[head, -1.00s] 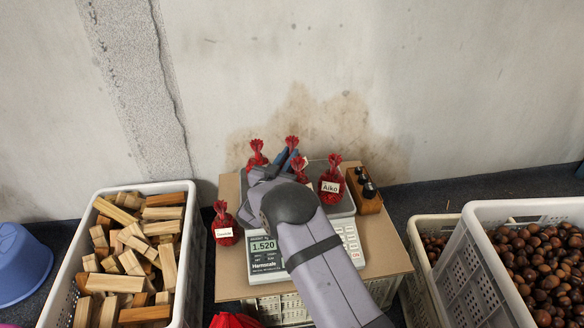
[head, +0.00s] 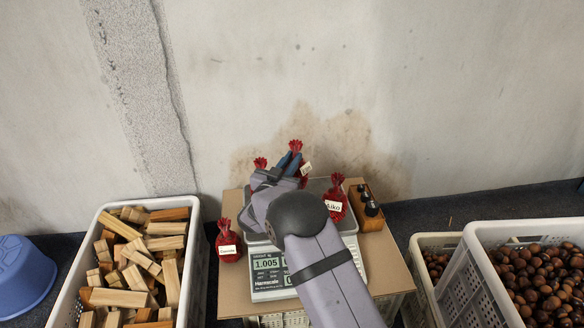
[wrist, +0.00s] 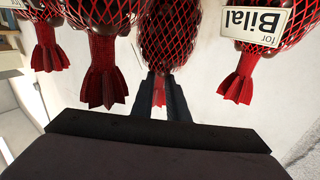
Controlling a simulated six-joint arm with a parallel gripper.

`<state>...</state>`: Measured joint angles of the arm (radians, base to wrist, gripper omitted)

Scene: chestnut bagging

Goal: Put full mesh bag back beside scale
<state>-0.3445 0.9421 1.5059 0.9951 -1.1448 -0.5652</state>
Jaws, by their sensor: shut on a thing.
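My gripper (head: 291,162) is shut on the red neck of a full mesh bag (head: 296,146), over the back of the scale (head: 268,285). In the wrist view the held bag (wrist: 170,40) hangs between the dark fingers (wrist: 162,98). My arm hides most of it in the head view. The scale display reads about 1.005. A bag tagged Aiko (head: 336,198) stands at the right of the scale pan. Another red bag (head: 260,163) shows behind my gripper at left, and a tagged bag (head: 228,243) stands left of the scale. A tag reading Bilal (wrist: 264,24) shows in the wrist view.
A wooden block with dark weights (head: 368,208) stands right of the scale on the cardboard (head: 392,262). A crate of wood pieces (head: 103,215) is at left, beside a blue tub (head: 22,272). Chestnut crates (head: 470,245) are at right. A wall rises behind.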

